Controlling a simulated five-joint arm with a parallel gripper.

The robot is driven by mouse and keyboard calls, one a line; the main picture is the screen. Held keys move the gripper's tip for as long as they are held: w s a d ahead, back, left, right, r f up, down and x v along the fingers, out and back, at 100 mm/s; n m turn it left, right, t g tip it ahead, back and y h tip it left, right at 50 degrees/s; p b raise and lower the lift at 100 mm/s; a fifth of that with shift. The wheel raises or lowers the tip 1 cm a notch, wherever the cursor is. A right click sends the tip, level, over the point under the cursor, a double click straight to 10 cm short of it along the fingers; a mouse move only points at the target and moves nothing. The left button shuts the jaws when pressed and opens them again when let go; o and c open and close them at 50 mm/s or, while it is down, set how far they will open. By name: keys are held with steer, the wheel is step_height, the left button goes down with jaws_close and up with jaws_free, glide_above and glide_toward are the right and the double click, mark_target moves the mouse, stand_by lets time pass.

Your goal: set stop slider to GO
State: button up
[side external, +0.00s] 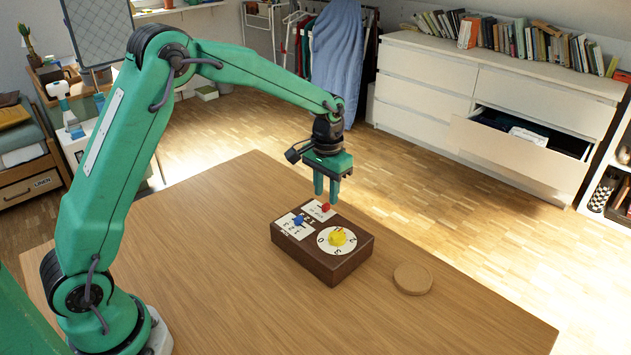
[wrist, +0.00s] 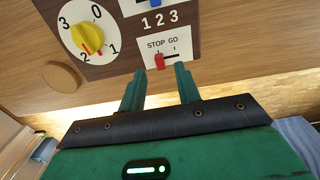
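The stop slider is a red knob (side external: 326,208) on a white plate at the far end of a dark brown control box (side external: 304,262). In the wrist view the red knob (wrist: 159,61) sits at the left of its slot, under STOP, with GO to its right. My gripper (side external: 327,193) points down just above the knob. In the wrist view my gripper (wrist: 160,70) has its fingers apart, one on each side of the knob, with nothing held. I cannot tell whether either finger touches the knob.
The box also carries a yellow dial (side external: 338,237) marked with numbers and a blue slider (side external: 298,220) marked 1 2 3. A round cork coaster (side external: 412,279) lies right of the box. The wooden table (side external: 200,240) is otherwise clear around them.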

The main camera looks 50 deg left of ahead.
mark_target(326, 204)
steer(key=shift+f, duration=1.55)
jaws_close()
